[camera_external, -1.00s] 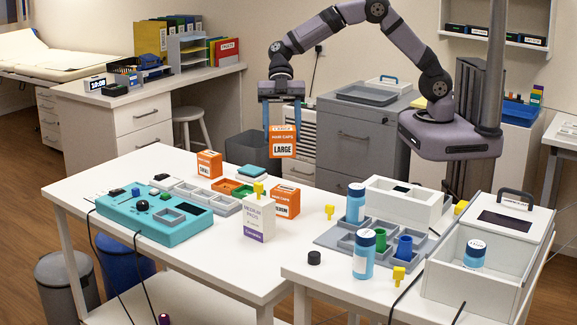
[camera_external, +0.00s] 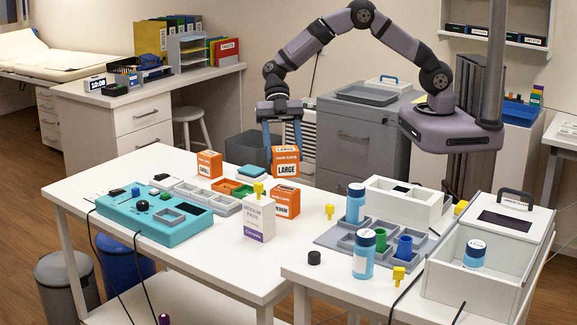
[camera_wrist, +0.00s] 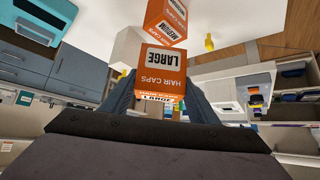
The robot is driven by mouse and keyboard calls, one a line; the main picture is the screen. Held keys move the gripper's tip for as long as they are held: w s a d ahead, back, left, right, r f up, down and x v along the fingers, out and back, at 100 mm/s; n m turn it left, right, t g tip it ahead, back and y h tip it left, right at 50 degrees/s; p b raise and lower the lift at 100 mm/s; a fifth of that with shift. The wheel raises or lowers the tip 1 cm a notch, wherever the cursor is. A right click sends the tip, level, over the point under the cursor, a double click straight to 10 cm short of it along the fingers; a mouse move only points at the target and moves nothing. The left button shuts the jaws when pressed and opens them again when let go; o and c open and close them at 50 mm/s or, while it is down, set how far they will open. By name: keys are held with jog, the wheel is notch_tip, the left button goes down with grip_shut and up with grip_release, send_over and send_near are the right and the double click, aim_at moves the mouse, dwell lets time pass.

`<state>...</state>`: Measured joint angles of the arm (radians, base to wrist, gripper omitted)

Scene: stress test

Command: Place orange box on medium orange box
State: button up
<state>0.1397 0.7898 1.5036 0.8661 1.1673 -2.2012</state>
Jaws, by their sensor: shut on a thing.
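My gripper (camera_external: 283,148) is shut on the orange box labelled LARGE (camera_external: 285,166) and holds it upright. In the wrist view the same box (camera_wrist: 162,70) sits between my fingers (camera_wrist: 160,98). The medium orange box (camera_external: 287,203) stands on the white table below it, its left part partly hidden by a white and purple carton. It also shows in the wrist view (camera_wrist: 166,20), beyond the held box. In the external view the held box appears directly above the medium box, its lower edge close to the top of it; I cannot tell whether they touch.
The white and purple carton (camera_external: 259,218) stands just in front of the medium box. A small orange box (camera_external: 209,164) stands to the left. A teal device (camera_external: 155,217) and grey trays lie left, and a yellow piece (camera_external: 329,212) lies right on clear table.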

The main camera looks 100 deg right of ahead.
aim_at(284, 165)
jog(key=shift+f+p, duration=0.85)
jog(key=shift+f, duration=1.25)
jog(key=shift+f, duration=0.15)
jog(key=o, duration=1)
jog(key=shift+o, duration=0.2)
